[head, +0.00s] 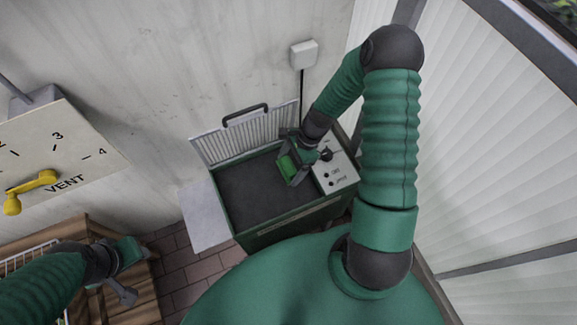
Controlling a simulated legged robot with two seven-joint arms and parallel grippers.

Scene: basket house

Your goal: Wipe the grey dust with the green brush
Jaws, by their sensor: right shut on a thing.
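My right gripper (293,166) is shut on the green brush (287,168). It holds the brush over the right part of a dark grey surface (248,192) inside a green box (283,226). The gripper hides part of the brush, and I cannot tell whether the brush touches the surface. I cannot make out grey dust apart from the dark grey surface. My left gripper (132,272) is open and empty at the lower left, near a wooden crate.
The box has a raised grille lid (245,132) with a dark handle, a control panel (336,174) and a pale side shelf (205,215). A wooden crate (144,306) stands at lower left. A VENT panel (55,150) with a yellow lever is at left. Walls enclose the back and right.

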